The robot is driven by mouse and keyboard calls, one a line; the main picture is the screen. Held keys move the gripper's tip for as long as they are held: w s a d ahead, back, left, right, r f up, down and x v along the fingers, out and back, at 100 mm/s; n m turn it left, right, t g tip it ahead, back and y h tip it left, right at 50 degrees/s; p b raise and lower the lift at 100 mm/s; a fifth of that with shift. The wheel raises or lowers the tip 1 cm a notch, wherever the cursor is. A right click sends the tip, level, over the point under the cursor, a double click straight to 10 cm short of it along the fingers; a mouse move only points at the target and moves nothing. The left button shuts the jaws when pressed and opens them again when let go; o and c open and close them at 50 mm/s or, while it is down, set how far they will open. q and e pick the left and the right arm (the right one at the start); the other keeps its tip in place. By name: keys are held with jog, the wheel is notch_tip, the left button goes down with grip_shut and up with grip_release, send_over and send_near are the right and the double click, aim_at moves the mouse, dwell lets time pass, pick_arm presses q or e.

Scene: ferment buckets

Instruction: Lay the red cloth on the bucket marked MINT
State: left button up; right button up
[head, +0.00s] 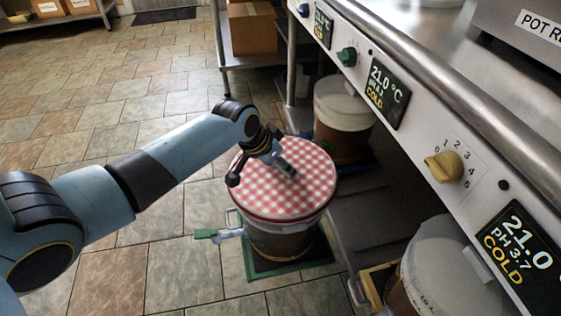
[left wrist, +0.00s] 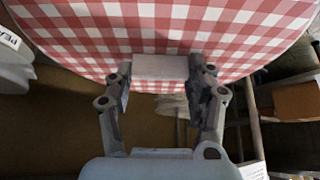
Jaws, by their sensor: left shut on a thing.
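The red cloth (head: 290,195) is a round red-and-white checked cover; it also shows in the left wrist view (left wrist: 90,35). In the head view it lies over the top of a brown bucket (head: 283,241) with a green tap, standing on a green-edged mat. I cannot tell whether it rests fully on the rim. My left gripper (head: 285,168) is over the cloth's middle. In the left wrist view my left gripper (left wrist: 164,85) is shut on a pale block at the cloth. I cannot read MINT on any bucket. My right gripper is not in view.
A lidded bucket (head: 343,115) stands behind under the counter. Another pale-lidded bucket (head: 450,275) stands at the lower right. The counter front (head: 425,90) with knobs and displays runs along the right. A cardboard box (head: 252,27) sits on a shelf. Tiled floor (head: 110,75) is clear at left.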

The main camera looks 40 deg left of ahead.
pick_arm(q)
jog(key=shift+p, duration=0.55)
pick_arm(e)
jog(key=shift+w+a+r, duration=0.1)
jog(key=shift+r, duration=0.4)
pick_arm(q)
jog(key=shift+s+f, duration=0.1)
jog(key=shift+f, duration=0.45)
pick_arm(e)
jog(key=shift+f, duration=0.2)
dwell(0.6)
pick_arm(q)
jog(key=shift+f, duration=0.15)
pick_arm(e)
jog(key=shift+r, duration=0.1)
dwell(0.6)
pick_arm(q)
jog(key=shift+f, duration=0.15)
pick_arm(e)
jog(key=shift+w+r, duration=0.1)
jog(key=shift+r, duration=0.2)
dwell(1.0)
pick_arm(q)
jog(key=o, duration=1.6)
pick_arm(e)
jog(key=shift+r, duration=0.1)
